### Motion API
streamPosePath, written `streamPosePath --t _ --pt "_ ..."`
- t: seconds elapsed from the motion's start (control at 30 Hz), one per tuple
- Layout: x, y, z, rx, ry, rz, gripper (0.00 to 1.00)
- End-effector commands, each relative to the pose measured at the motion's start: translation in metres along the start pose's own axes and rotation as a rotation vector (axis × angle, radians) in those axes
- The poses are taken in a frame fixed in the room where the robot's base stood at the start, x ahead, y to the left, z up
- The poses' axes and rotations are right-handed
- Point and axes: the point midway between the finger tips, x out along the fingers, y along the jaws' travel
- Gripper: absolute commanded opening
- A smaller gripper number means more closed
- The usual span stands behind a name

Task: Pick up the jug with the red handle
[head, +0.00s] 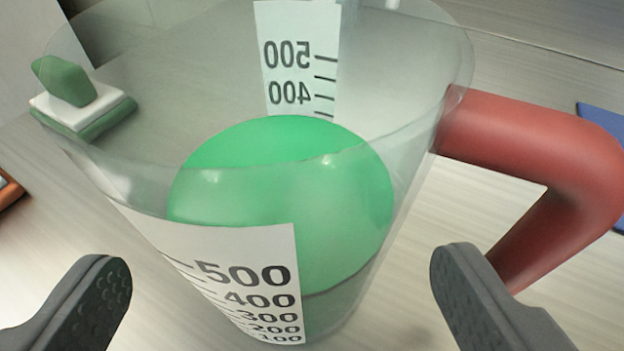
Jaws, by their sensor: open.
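The jug (250,245) is clear, with white measuring labels marked up to 500 on its front and back walls. It fills the middle of the head view and I look down into it at a slant. Its thick red handle (540,150) sticks out to the right. A smooth, rounded green thing (270,165) shows inside the jug. My gripper (280,262) is open, with one dark finger at the lower left and the other at the lower right. The jug's lower front appears between the fingers, and the right finger appears close to the handle's lower end. I see no clear contact.
A green and white block-like object (82,98) is at the upper left, partly overlapped by the jug's rim. An orange-brown item (8,190) is cut off at the left edge. A blue flat thing (605,122) lies at the right edge. The pale wood-grain surface (400,325) is bare nearby.

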Motion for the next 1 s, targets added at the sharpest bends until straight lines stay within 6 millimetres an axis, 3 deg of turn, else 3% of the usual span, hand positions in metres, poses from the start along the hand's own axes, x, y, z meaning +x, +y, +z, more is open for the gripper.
streamPosePath --t 0.43,0.73,0.77,0.9,1.0 --pt "0.045 -0.002 -0.002 -0.001 0.001 -0.001 0.86" --pt "0.05 -0.001 0.001 0.0 -0.004 0.001 0.86" --pt "0.05 -0.001 0.001 0.0 -0.004 0.001 0.8" --pt "0.05 -0.001 0.002 0.0 -0.006 0.002 0.41" --pt "0.05 -0.001 0.003 0.0 -0.007 0.002 0.38"
